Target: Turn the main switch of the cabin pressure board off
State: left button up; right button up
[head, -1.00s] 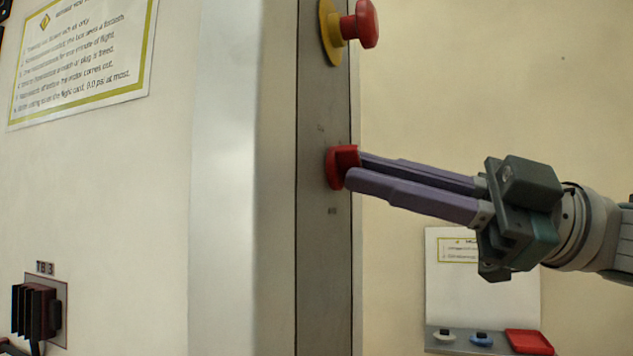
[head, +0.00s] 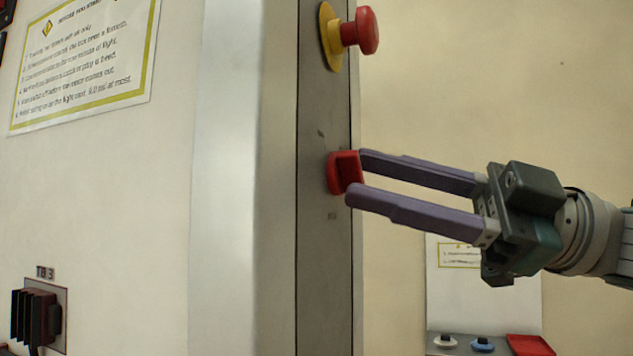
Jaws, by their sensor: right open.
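The red switch knob (head: 345,172) sits on the narrow grey side panel (head: 325,260), in the middle of the head view. Small marks too small to read lie just above and below it. My right gripper (head: 353,175) comes in from the right with two purple fingers. It is open, one fingertip at the knob's upper right and the other at its lower right. Whether the tips touch the knob I cannot tell. My left gripper is not in view.
A red mushroom button (head: 367,30) on a yellow plate sticks out above the knob. An instruction sheet (head: 85,65) and a dark connector (head: 35,317) are on the pale front at left. A shelf with a red tray (head: 530,345) stands at lower right.

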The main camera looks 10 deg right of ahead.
jog(key=b+v, duration=0.4)
jog(key=v, duration=0.5)
jog(key=shift+d, duration=0.3)
jog(key=shift+f, duration=0.15)
